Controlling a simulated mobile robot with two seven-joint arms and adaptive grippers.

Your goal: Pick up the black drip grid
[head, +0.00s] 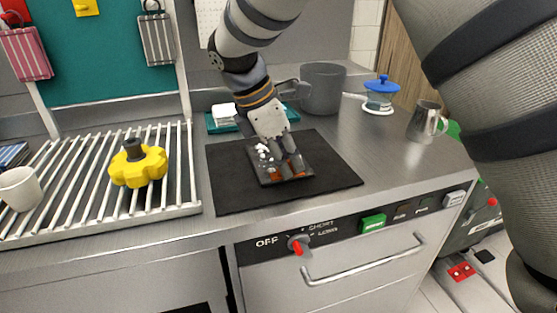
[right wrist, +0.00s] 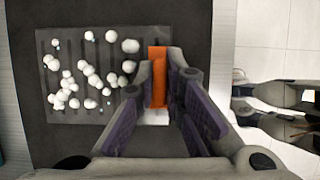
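The black drip grid (head: 307,160) is a dark square lying flat on the black mat, with several small white balls on it. It fills the upper left of the right wrist view (right wrist: 50,95), where its slots show. An orange strip (right wrist: 157,75) stands at its right edge there. My right gripper (head: 284,172) reaches down over the grid's front edge in the head view. In the right wrist view its two fingertips (right wrist: 160,80) are close on either side of the orange strip; whether they press on it I cannot tell.
The black mat (head: 230,190) lies on a steel counter. A rack (head: 80,205) with a yellow knob-like part (head: 138,164) and a white cup (head: 19,188) is at left. A grey pot (head: 322,90), a blue-lidded jar (head: 380,95) and a metal mug (head: 424,122) stand behind and right.

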